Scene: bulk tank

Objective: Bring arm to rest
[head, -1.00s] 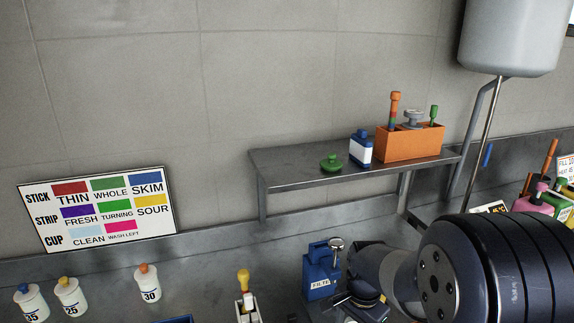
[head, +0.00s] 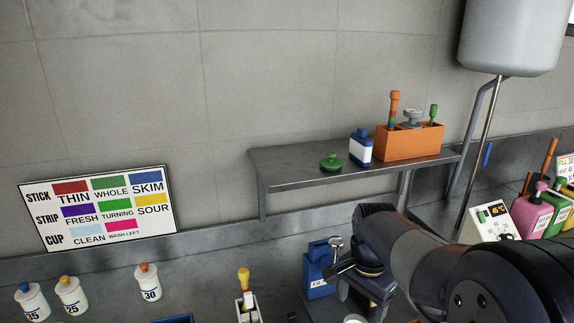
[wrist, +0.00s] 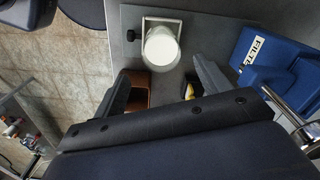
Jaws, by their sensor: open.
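My gripper (wrist: 161,72) is open in the wrist view, with its two dark fingers spread apart. Nothing is held between them. A white round-topped vessel (wrist: 162,46) in a pale bracket shows beyond the fingertips. In the head view my arm reaches in from the lower right. Its dark gripper end is beside the blue filter box (head: 318,278), just to its right. The blue filter box also shows at the right of the wrist view (wrist: 272,52). My arm hides part of the counter.
A wall shelf (head: 300,170) holds a green-knobbed lid (head: 331,162), a blue-white bottle (head: 361,148) and an orange caddy (head: 410,144). A grey tank (head: 510,35) hangs at upper right. Several white pots (head: 148,283) stand lower left; pink (head: 533,216) and green bottles stand right.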

